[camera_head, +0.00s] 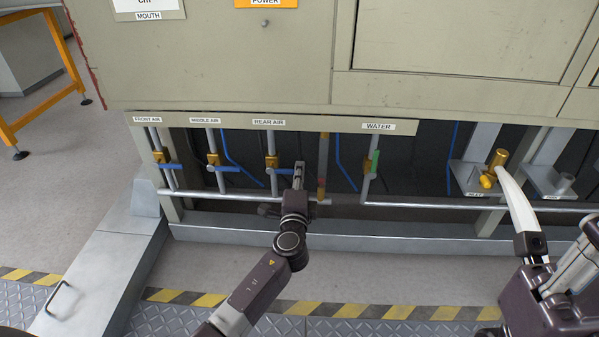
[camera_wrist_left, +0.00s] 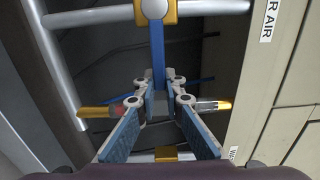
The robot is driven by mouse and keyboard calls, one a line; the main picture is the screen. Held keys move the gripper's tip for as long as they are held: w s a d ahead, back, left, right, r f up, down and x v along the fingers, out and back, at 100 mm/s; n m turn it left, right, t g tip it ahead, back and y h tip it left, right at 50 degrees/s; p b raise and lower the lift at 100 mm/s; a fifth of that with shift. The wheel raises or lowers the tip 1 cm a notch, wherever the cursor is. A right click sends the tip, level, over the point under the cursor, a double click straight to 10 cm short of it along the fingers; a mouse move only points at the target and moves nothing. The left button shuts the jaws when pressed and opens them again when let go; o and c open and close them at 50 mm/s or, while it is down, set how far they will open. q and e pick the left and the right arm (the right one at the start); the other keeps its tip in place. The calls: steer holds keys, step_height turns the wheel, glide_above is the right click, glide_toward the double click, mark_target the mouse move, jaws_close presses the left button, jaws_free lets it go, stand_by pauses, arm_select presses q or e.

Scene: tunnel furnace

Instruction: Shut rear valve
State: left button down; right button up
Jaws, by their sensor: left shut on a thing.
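The rear valve is the brass valve (camera_head: 271,162) under the "REAR AIR" label (camera_head: 269,122). Its blue lever (camera_head: 285,171) points right, across its vertical pipe. In the left wrist view the lever (camera_wrist_left: 157,50) runs from the brass body (camera_wrist_left: 155,10) down between my fingertips, square to the pipe. My left gripper (camera_head: 299,172) is at the lever's free end and shut on it; the left wrist view shows the fingers (camera_wrist_left: 160,100) around it. The lever's tip is partly hidden by the fingers. My right arm shows at the right edge; its jaw state is unclear.
Front air (camera_head: 159,158) and middle air (camera_head: 213,160) valves with blue levers stand to the left. The water valve's green lever (camera_head: 375,163) lies along its pipe to the right. A horizontal pipe (camera_head: 230,194) runs below.

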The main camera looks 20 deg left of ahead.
arm_select(q)
steer(key=c, duration=2)
jaws_free()
steer(key=v, duration=1.2)
